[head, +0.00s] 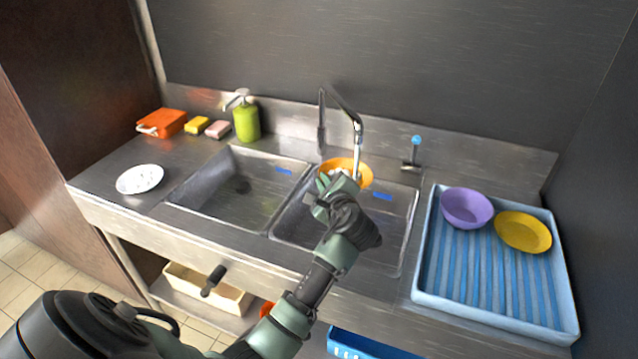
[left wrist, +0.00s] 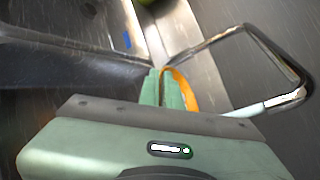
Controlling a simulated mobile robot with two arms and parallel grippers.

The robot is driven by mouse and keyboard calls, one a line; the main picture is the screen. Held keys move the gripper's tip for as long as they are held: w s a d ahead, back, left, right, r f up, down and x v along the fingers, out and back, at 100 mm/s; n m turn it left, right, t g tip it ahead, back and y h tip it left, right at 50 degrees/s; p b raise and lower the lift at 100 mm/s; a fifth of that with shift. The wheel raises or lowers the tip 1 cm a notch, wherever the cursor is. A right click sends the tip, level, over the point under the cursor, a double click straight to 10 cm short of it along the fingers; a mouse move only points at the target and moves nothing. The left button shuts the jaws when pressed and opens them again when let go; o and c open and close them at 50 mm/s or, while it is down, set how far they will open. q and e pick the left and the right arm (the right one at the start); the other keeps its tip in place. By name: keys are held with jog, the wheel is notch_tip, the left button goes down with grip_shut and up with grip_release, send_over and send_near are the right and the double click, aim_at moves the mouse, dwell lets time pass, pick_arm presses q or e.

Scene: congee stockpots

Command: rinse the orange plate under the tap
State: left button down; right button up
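The orange plate (head: 352,167) is tilted over the right sink basin (head: 398,226), below the tap (head: 357,128). My left gripper (head: 338,183) is shut on its near edge; the gripper hides part of the plate. In the left wrist view, the green fingers (left wrist: 166,90) are together against the plate's orange rim (left wrist: 186,90). The tap's bent spout (left wrist: 215,40) reaches over beside the plate. A pale streak runs from the spout's end toward the plate and looks like water. My right gripper is in neither view.
A blue drying tray (head: 440,292) at right holds a purple bowl (head: 466,207) and a yellow plate (head: 523,231). The left basin (head: 240,188) is empty. A white plate (head: 140,179), sponges (head: 197,125) and a green soap bottle (head: 246,122) stand left.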

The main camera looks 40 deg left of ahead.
pick_arm(q)
jog(key=shift+d+r, duration=0.1)
jog(key=shift+d, duration=0.1)
dwell(0.5)
jog(key=shift+s+d+p, duration=0.15)
jog(key=shift+d+p, duration=0.1)
jog(key=shift+p, duration=0.25)
jog(key=shift+s+d, duration=0.1)
jog(key=shift+d, duration=0.05)
jog(key=shift+a, duration=0.2)
jog(key=shift+w+a+p, duration=0.25)
jog(key=shift+a+p, duration=0.15)
